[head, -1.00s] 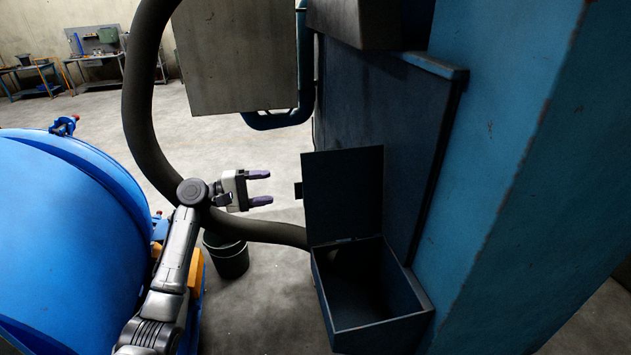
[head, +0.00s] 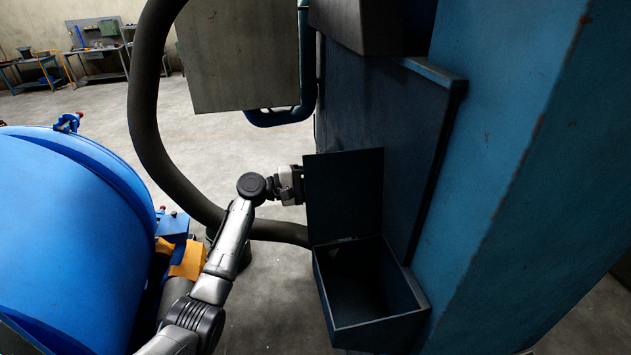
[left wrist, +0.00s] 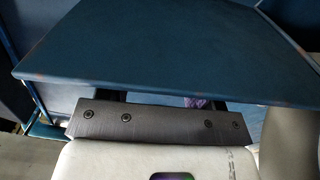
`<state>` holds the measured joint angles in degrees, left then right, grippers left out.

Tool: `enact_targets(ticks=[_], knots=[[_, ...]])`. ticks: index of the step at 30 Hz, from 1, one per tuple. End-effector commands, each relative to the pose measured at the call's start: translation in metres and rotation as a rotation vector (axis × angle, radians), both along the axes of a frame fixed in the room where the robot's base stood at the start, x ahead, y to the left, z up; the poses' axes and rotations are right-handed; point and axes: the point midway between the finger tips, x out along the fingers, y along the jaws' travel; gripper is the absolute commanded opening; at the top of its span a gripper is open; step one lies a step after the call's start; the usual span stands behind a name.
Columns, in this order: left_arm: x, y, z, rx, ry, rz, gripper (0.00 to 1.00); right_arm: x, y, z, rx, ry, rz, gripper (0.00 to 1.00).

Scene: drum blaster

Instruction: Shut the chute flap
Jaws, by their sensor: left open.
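The chute flap (head: 343,195) is a dark blue plate standing upright, open, at the back edge of the open-topped chute box (head: 385,328). My left gripper (head: 291,185) is at the flap's left edge, with its fingers hidden behind the plate in the head view. In the left wrist view, the flap (left wrist: 170,50) spans the picture just beyond the gripper body. A bit of purple fingertip (left wrist: 195,103) shows below its edge. The gripper is open; I cannot tell whether it touches the flap. My right gripper is not in view.
A thick dark hose (head: 150,130) curves down past my left arm to the machine beside the chute. A grey box (head: 238,60) hangs above. A large blue drum (head: 65,240) stands at left, and the blue machine wall (head: 500,150) rises at right.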

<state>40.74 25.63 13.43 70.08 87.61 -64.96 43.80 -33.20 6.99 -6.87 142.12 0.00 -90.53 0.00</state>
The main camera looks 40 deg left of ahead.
Motion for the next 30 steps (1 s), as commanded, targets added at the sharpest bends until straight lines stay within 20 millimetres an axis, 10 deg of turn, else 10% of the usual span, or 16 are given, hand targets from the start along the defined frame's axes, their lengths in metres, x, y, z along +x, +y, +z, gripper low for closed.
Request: enact_targets(ticks=[8, 30], knots=[[0.0005, -0.0005, -0.0001, 0.000, 0.000, 0.000, 0.59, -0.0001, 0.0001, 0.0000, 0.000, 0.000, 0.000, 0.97], [0.0004, -0.0004, -0.0001, 0.001, -0.001, 0.000, 0.00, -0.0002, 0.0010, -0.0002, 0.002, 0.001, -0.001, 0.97]])
